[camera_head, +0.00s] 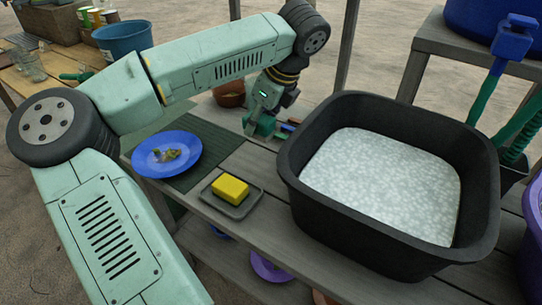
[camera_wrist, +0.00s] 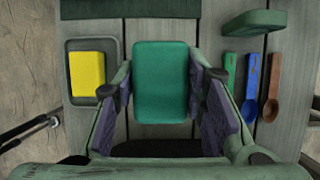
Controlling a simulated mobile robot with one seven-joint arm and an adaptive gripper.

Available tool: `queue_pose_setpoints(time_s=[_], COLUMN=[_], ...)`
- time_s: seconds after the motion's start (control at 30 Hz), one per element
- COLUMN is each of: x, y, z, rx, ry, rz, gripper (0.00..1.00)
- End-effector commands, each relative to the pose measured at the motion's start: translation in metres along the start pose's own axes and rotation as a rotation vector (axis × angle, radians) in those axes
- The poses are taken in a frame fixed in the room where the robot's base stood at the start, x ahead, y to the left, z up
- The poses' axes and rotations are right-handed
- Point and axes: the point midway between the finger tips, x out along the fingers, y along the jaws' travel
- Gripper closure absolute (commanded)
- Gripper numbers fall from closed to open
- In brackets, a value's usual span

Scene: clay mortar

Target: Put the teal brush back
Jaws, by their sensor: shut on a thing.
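The teal brush (camera_wrist: 162,85) shows in the wrist view as a smooth, rounded rectangular block. It sits between the two fingers of my gripper (camera_wrist: 162,104), which is shut on it. Its underside and any bristles are hidden. In the head view the brush (camera_head: 263,126) is at the lower end of my gripper (camera_head: 258,118), over the wooden bench left of the black tub. I cannot tell whether the brush touches the bench.
A black tub (camera_head: 290,160) with pale liquid stands at the right. A yellow sponge (camera_head: 230,188) lies on a grey tray (camera_head: 245,208). A blue plate (camera_head: 140,156) with scraps is on the left. Blue and brown spoons (camera_wrist: 274,80) lie right of my gripper. Tall teal-handled tools (camera_head: 484,100) stand far right.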

Motion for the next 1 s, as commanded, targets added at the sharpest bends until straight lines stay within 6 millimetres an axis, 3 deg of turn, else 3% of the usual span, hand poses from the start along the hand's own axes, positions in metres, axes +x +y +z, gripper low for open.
queue_pose_setpoints(time_s=[0.3,0.73,1.0], x=[0.046,0.089,0.094], y=[0.001,0.0,0.0], z=[-0.021,-0.039,-0.041], rx=[0.003,0.002,0.0], ry=[0.002,0.001,-0.001], rz=[0.003,0.002,0.0], gripper=[0.85,0.85,0.85])
